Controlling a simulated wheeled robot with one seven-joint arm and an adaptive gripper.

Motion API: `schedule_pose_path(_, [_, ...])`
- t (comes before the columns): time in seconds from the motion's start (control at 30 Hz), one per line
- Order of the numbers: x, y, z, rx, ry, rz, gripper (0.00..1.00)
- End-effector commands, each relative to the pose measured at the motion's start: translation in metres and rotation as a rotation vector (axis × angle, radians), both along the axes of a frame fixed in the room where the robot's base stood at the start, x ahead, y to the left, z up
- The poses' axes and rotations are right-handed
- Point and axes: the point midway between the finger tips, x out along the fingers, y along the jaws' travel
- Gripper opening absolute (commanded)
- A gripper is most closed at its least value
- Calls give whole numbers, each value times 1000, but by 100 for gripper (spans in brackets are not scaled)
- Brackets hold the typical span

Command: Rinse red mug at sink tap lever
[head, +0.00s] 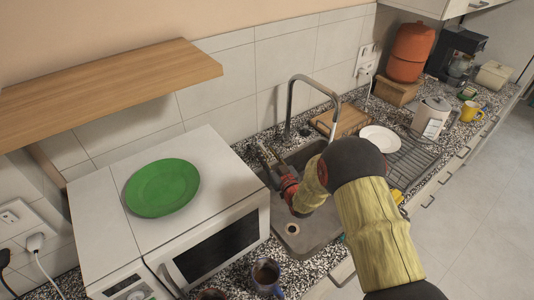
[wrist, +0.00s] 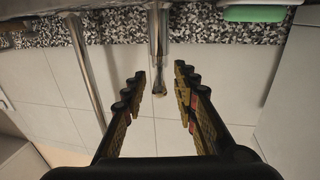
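My gripper (head: 266,158) is over the back left of the sink (head: 310,235), beside the tall curved metal tap (head: 291,105). In the wrist view my gripper (wrist: 160,85) is open, with two dark fingers spread apart. A slim metal rod (wrist: 158,45), seemingly the tap lever, shows between the fingers, and I cannot tell whether either finger touches it. The tap's pipe (wrist: 85,70) runs to the left of it. A dark reddish mug (head: 212,294) is cut off at the bottom edge of the head view. No mug shows in the gripper. My arm hides part of the sink.
A white microwave (head: 215,245) with a green plate (head: 162,188) stands left of the sink. A blue mug (head: 267,278) stands in front of it. A wooden shelf (head: 110,90) juts out above. A drying rack (head: 415,160) and white plate (head: 380,139) are at right.

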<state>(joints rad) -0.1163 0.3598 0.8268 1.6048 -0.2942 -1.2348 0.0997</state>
Motion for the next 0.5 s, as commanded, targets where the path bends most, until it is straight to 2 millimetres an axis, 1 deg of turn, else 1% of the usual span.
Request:
schedule_pose_path(0.07, [-4, -2, 0, 0, 1, 0, 29])
schedule_pose_path(0.17, [-14, -6, -1, -1, 3, -1, 29])
schedule_pose_path(0.5, [-76, -32, 0, 0, 1, -2, 29])
